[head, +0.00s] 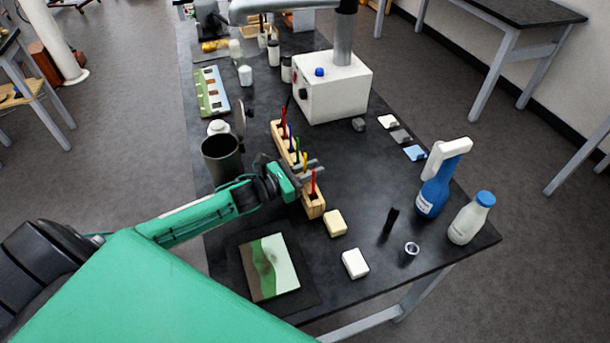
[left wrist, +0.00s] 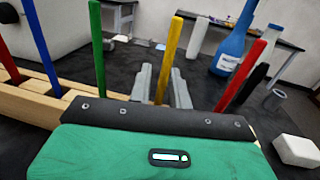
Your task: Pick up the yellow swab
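The yellow swab (head: 304,159) stands upright in a wooden rack (head: 314,204) in the head view. In the left wrist view the yellow swab (left wrist: 170,58) rises between the two fingers of my left gripper (left wrist: 161,86), with a gap showing around it. My left gripper (head: 311,170) is open at the rack in the head view. A green swab (left wrist: 97,50) stands to the left of the fingers and a red swab (left wrist: 240,76) to the right. The yellow swab's lower end is hidden behind the gripper body. My right gripper is not in view.
A dark metal cup (head: 222,158) stands left of the rack, near my left arm. A blue bottle (head: 433,190) and a white bottle (head: 470,218) stand at the right. Pale blocks (head: 355,263) lie in front, and a white machine (head: 335,88) stands behind.

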